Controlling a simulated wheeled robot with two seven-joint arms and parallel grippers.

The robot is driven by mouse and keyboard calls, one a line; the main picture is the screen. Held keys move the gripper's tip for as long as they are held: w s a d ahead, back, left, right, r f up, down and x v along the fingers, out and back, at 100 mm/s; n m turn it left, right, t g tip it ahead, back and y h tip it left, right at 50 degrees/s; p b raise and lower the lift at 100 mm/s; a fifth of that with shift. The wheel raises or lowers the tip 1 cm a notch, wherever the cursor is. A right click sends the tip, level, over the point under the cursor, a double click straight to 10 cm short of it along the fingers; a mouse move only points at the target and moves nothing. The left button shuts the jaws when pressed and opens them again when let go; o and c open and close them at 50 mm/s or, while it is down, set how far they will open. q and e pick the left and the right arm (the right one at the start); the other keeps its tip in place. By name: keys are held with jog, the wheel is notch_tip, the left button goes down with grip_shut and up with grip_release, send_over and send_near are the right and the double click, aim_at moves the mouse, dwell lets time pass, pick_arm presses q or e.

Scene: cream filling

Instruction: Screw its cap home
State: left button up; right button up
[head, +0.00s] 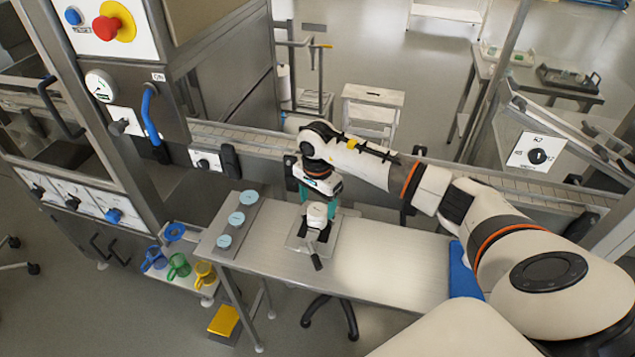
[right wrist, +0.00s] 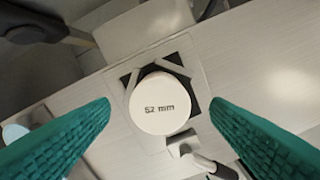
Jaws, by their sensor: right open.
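A white round cap marked "52 mm" (right wrist: 158,92) shows from above in the right wrist view. It sits within a dark clamp with pale jaws on a square plate, and it also shows in the head view (head: 317,211). The cap hides any jar below it, so I cannot tell how tightly it sits. My right gripper (head: 318,200) is above the clamp. Its teal fingers are open, one on each side of the cap with visible gaps in the right wrist view. My left gripper is not in view.
The clamp's dark handle (head: 316,259) points toward the table's front edge. A grey strip with light-blue discs (head: 236,218) lies at the left of the metal table (head: 380,265). Coloured jugs (head: 178,266) stand on a lower shelf. The table right of the clamp is mostly clear.

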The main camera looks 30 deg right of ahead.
jog(key=shift+f, duration=0.75)
jog(key=shift+c, duration=0.4)
jog(key=c, duration=0.9)
jog(key=m, duration=0.4)
jog(key=shift+m, duration=0.8)
jog(key=m, duration=0.2)
jog(key=shift+m, duration=0.4)
jog(key=m, duration=0.3)
jog(key=shift+p, duration=0.3)
